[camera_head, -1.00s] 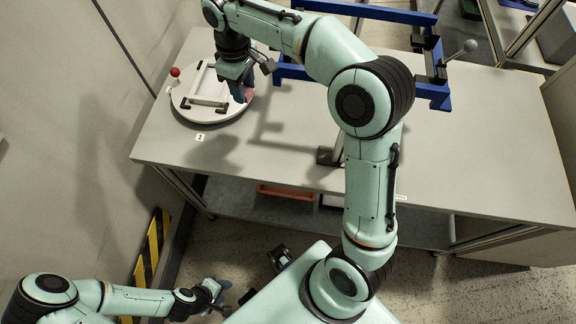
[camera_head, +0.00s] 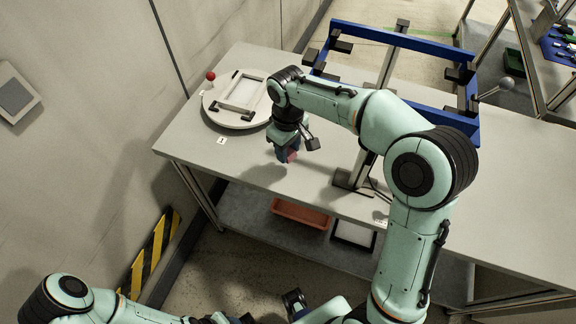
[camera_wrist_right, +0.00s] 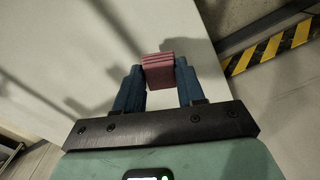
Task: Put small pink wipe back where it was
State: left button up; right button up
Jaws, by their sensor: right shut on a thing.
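The small pink wipe (camera_wrist_right: 159,70) is a folded pink pad between the blue fingers of my right gripper (camera_wrist_right: 158,85) in the right wrist view. In the head view my right gripper (camera_head: 287,154) is above the grey table near its front edge, with a bit of the pink wipe (camera_head: 292,156) showing at its fingers. The gripper is shut on the wipe. My left gripper (camera_head: 226,318) is low at the bottom edge of the head view, mostly cut off, and its fingers cannot be made out.
A round white turntable (camera_head: 219,113) with a white frame and a red knob (camera_head: 211,76) is at the table's left end. A blue frame stand (camera_head: 440,117) stands behind on the right. The table front (camera_head: 240,160) is clear.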

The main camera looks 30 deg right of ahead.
aim_at(288, 171)
notch_tip(288, 171, down, 7)
jog(key=shift+f+b, duration=0.2)
jog(key=shift+b, duration=0.15)
jog(key=shift+f, duration=0.1)
jog(key=o, duration=1)
jog(key=shift+f, duration=0.1)
notch_tip(288, 171, up, 12)
jog(key=shift+r+p, duration=0.2)
jog(key=shift+p, duration=0.6)
